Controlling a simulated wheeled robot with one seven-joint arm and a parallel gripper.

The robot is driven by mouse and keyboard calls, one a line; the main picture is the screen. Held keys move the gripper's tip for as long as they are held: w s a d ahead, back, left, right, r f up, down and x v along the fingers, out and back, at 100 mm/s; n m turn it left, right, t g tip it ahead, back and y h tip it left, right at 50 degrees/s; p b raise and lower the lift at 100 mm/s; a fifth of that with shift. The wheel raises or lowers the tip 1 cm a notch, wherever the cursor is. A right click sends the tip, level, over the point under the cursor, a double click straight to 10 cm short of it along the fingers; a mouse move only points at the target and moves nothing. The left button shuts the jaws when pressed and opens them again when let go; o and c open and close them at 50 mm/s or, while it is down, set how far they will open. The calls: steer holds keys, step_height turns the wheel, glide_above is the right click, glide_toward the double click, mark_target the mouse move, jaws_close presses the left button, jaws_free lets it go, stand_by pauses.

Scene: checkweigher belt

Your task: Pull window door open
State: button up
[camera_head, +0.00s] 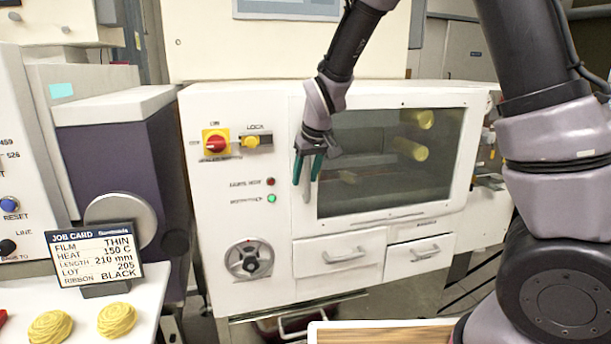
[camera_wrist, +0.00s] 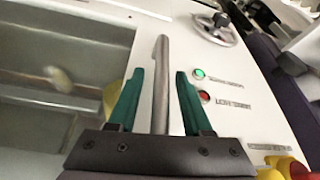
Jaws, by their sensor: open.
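The window door (camera_head: 385,150) is a dark glass pane in a white frame on the front of a white cabinet. It looks shut, and pale yellow rolls show behind the glass. Its upright grey bar handle (camera_wrist: 162,85) is at the left edge of the window. My gripper (camera_head: 305,180) is at this handle with its green fingers pointing down. In the wrist view my gripper (camera_wrist: 156,95) is open, with one finger on each side of the handle and gaps between. Part of the handle is hidden by the gripper base.
Left of the door are a red switch (camera_head: 215,142), a yellow lock knob (camera_head: 251,141), a green lamp (camera_head: 271,198) and a handwheel (camera_head: 249,260). Two drawers (camera_head: 343,257) are below. A job card (camera_head: 97,255) stands on a white surface at the left.

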jaws_close()
stand_by(1.4)
